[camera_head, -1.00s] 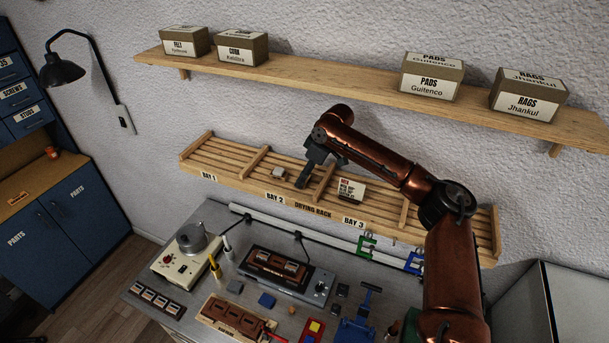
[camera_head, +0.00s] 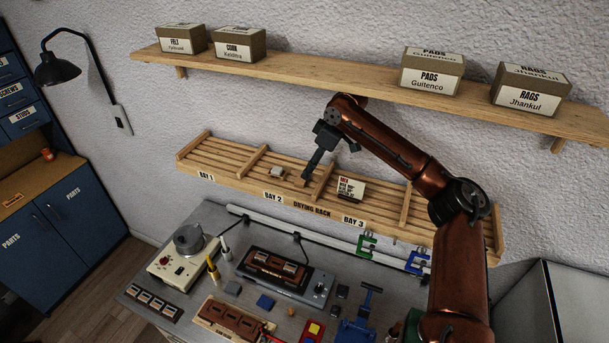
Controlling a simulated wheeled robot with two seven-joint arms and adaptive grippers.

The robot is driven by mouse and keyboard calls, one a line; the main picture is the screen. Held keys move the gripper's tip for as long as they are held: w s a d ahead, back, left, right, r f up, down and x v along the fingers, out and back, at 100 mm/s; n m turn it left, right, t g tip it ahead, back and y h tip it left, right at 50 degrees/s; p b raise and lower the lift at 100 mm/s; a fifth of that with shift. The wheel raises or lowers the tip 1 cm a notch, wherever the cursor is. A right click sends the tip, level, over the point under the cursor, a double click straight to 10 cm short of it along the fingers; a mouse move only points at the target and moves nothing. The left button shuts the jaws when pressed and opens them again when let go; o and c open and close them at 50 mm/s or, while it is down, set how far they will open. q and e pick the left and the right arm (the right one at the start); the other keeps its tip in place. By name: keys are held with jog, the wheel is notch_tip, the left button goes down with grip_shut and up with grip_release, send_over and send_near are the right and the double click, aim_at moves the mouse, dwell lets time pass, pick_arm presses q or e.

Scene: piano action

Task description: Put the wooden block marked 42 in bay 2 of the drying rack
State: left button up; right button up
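The drying rack (camera_head: 312,205) is a slatted wooden shelf on the wall, its bays split by wooden dividers. My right gripper (camera_head: 306,177) points down over the right part of bay 2, just left of the divider toward bay 3. Its fingers overlap in this view, so their opening does not show. A small brown patch (camera_head: 298,182) lies by the fingertips on the slats; I cannot tell whether it is the wooden block. A small pale grey block (camera_head: 278,171) sits further left in bay 2. No number 42 is legible. My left gripper is not in view.
A white note card (camera_head: 351,190) stands in bay 3, right of the divider. A long shelf (camera_head: 330,78) with labelled boxes runs above the rack. The workbench (camera_head: 216,216) below carries a machine (camera_head: 185,248), a control unit (camera_head: 285,272) and small blocks. Bay 1 looks empty.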

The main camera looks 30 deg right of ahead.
jog(key=s+d, duration=0.2)
jog(key=s+d+b, duration=0.1)
jog(key=s+d, duration=0.1)
jog(key=s+d+b, duration=0.1)
jog(key=s+d, duration=0.1)
jog(key=s, duration=0.1)
jog(key=shift+d+f, duration=0.2)
jog(key=shift+f, duration=0.15)
jog(key=shift+s+d+r+b, duration=0.15)
jog(key=shift+s+d+b, duration=0.3)
jog(key=shift+s, duration=0.1)
